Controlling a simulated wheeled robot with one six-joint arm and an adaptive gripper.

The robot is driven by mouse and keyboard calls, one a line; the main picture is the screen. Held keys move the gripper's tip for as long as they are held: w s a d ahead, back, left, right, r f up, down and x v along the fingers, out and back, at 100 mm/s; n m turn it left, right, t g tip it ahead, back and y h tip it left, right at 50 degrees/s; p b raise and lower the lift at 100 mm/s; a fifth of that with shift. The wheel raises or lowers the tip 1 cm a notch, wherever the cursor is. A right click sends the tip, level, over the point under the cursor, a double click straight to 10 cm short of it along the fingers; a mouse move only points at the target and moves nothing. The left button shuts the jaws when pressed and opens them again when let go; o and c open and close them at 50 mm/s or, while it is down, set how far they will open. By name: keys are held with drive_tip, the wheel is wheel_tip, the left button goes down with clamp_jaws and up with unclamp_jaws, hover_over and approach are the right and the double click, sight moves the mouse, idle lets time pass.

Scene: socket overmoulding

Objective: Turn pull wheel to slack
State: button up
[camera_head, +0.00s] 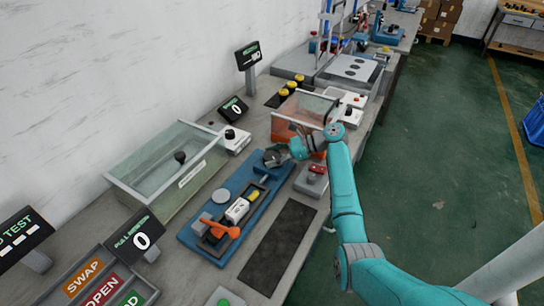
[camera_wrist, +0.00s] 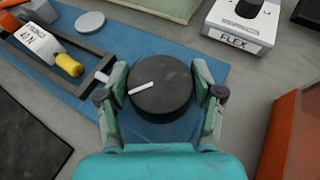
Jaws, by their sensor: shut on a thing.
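The pull wheel (camera_wrist: 161,92) is a round dark knob with a white line on its top, at the end of a blue base plate (camera_wrist: 200,70). In the wrist view the white line points left and slightly down. My gripper (camera_wrist: 162,98) has its two teal fingers on either side of the wheel, shut on it. In the head view my gripper (camera_head: 277,155) is at the far end of the blue plate and mostly hides the wheel. A white force gauge (camera_head: 237,210) with a yellow tip lies in a frame on the plate.
An orange lever (camera_head: 220,229) is at the plate's near end. A display (camera_head: 136,238) reads 0. A clear-lidded box (camera_head: 165,165) stands left, an orange bin (camera_head: 303,115) beyond my gripper. A FLEX box (camera_wrist: 243,22) with a dark knob is close by. A black mat (camera_head: 278,245) lies right.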

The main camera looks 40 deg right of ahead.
drive_tip(key=shift+f, duration=0.1)
drive_tip(key=o, duration=1.1)
drive_tip(key=shift+o, duration=0.2)
drive_tip(key=shift+d, duration=0.1)
drive_tip(key=v, duration=1.2)
